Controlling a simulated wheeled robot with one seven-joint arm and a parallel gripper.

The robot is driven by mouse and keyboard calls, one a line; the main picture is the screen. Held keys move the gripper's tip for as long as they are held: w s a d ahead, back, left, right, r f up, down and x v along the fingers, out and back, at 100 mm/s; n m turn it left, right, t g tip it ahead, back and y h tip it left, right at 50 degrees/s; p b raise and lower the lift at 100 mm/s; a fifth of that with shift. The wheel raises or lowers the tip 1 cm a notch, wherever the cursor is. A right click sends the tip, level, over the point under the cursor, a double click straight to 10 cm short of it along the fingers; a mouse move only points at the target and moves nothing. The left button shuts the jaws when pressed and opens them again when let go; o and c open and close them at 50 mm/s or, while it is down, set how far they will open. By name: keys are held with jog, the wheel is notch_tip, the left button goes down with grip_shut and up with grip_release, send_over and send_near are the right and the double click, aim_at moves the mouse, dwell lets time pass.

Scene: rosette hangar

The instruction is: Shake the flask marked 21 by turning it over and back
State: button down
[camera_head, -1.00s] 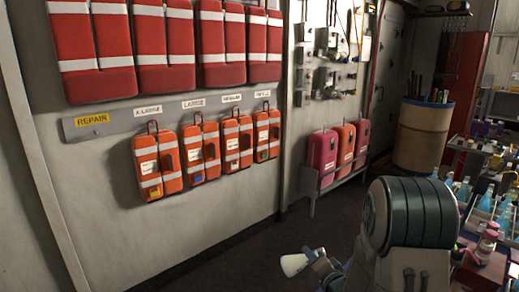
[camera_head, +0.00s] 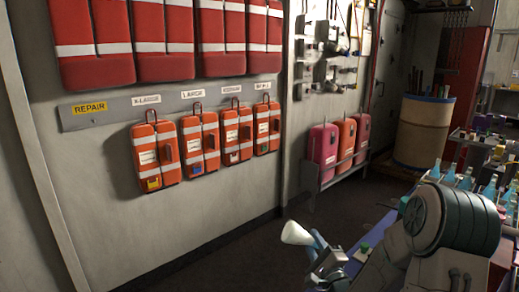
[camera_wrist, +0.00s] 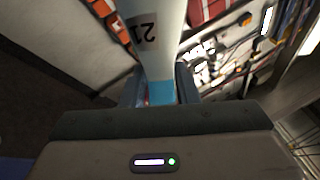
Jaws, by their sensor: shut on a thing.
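My gripper (camera_head: 314,246) is shut on a flask (camera_head: 296,233) and holds it up in the air in front of the wall. In the head view the flask looks pale and conical, tilted, with its wide end up and to the left. In the wrist view the flask (camera_wrist: 160,40) stretches away from between the fingers (camera_wrist: 160,90). Its label reads 21, upside down in the picture. It narrows towards the fingers, with a blue part there. The flask's far end is out of the wrist view.
Orange bags (camera_head: 199,144) hang on the wall, and pink and orange cases (camera_head: 323,147) stand on a low rack. A tan barrel (camera_head: 422,134) stands behind. Several flasks with blue liquid (camera_head: 466,178) stand at right. Dark floor in front of the wall is clear.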

jog(key=shift+r, duration=0.1)
jog(key=n+g, duration=0.1)
jog(key=n, duration=0.2)
jog(key=shift+r+n, duration=0.1)
jog(key=shift+n, duration=0.3)
jog(key=n+g, duration=0.2)
jog(key=n, duration=0.2)
jog(key=n+g+h, duration=0.1)
jog(key=n, duration=0.1)
jog(key=shift+n, duration=0.4)
jog(key=n+g+h, duration=0.1)
jog(key=n, duration=0.1)
jog(key=shift+n, duration=0.3)
